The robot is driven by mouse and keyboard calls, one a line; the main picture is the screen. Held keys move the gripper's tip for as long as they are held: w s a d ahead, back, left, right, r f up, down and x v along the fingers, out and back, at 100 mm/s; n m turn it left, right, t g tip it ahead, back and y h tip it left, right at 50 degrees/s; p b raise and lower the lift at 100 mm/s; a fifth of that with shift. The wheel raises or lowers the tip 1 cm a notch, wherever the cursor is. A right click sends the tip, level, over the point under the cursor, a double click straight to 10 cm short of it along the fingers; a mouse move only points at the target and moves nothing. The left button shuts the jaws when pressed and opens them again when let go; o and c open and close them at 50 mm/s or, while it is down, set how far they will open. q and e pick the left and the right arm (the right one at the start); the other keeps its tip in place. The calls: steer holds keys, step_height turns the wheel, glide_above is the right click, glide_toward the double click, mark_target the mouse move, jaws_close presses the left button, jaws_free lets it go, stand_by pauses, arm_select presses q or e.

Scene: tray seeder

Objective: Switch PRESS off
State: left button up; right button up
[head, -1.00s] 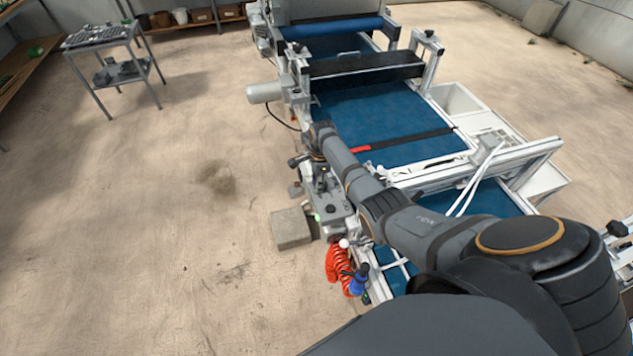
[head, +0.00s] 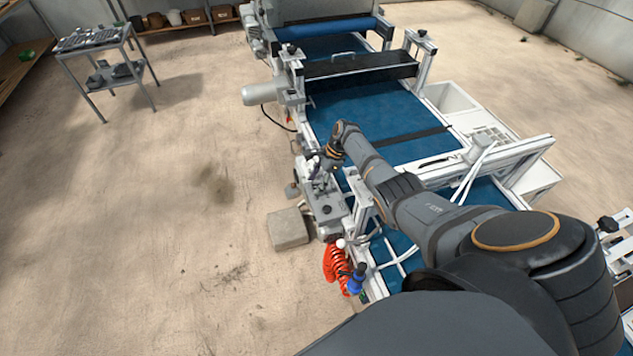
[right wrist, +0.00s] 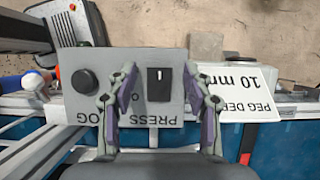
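The PRESS switch is a small black rocker with a white mark (right wrist: 159,84). It sits on a grey control panel (right wrist: 145,58) above the upside-down word PRESS in the right wrist view. My right gripper (right wrist: 160,72) is open, with one finger on each side of the switch and nothing between them. I cannot tell whether the fingers touch the panel. In the head view the right gripper (head: 324,165) is small, over the machine's near left side by the grey control box (head: 328,205). The switch is not clear there. My left gripper is not in view.
A round black knob (right wrist: 85,82) is left of the switch, and a white PEG DEPTH 10 mm plate (right wrist: 238,92) is to its right. A blue conveyor belt (head: 362,110) runs beside the box. A red coiled hose (head: 337,264) hangs below it.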

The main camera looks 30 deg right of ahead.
steer(key=shift+d+r, duration=0.15)
steer(key=shift+d, duration=0.05)
steer(key=v, duration=1.1)
steer(key=shift+r, duration=0.3)
steer(key=shift+f, duration=0.1)
